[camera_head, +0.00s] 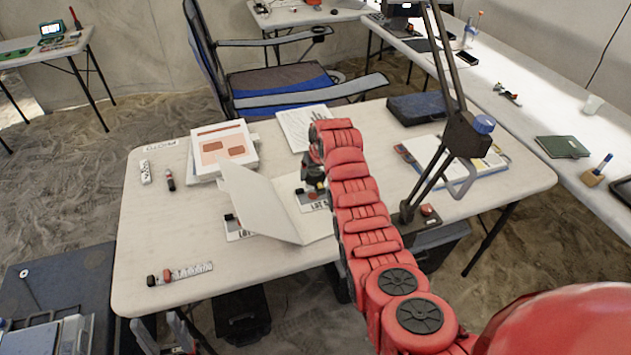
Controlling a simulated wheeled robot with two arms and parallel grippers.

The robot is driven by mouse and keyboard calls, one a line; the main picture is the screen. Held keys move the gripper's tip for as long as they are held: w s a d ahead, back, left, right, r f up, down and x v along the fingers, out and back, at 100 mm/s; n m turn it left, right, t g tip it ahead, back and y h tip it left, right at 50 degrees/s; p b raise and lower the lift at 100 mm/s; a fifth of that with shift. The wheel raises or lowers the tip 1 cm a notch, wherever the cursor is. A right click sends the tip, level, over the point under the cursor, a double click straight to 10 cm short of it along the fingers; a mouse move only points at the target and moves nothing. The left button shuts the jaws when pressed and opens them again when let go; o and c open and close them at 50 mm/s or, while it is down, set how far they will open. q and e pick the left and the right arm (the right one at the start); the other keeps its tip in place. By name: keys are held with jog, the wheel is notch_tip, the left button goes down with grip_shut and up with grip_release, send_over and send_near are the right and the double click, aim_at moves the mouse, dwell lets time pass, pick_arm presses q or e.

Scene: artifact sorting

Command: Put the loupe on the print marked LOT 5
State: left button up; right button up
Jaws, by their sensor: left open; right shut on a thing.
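The print marked LOT 5 (307,205) lies on the white table, partly hidden by my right arm and a small dark thing above it. My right gripper (314,176) is over this print, mostly hidden by its own red arm. It is shut on a small dark thing (313,189), which looks like the loupe; I cannot tell whether it touches the print. Another LOT print (236,232) lies to the left, partly covered by a white folded sheet, its number hidden. My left gripper (172,338) is open and empty at the bottom edge, below the table's front.
The white folded sheet (262,200) stands up between the two prints. A desk lamp (465,135) rises at the right of the table (200,255). A white box (222,150) and papers (300,122) are behind. The table's left front is mostly clear.

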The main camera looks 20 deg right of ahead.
aim_at(317, 179)
notch_tip(317, 179, down, 4)
jog(key=shift+r+p, duration=0.25)
jog(key=shift+p, duration=0.1)
jog(key=shift+f, duration=0.25)
jog(key=shift+f, duration=0.2)
jog(key=o, duration=1.3)
jog(key=shift+r, duration=0.1)
jog(key=shift+c, duration=0.2)
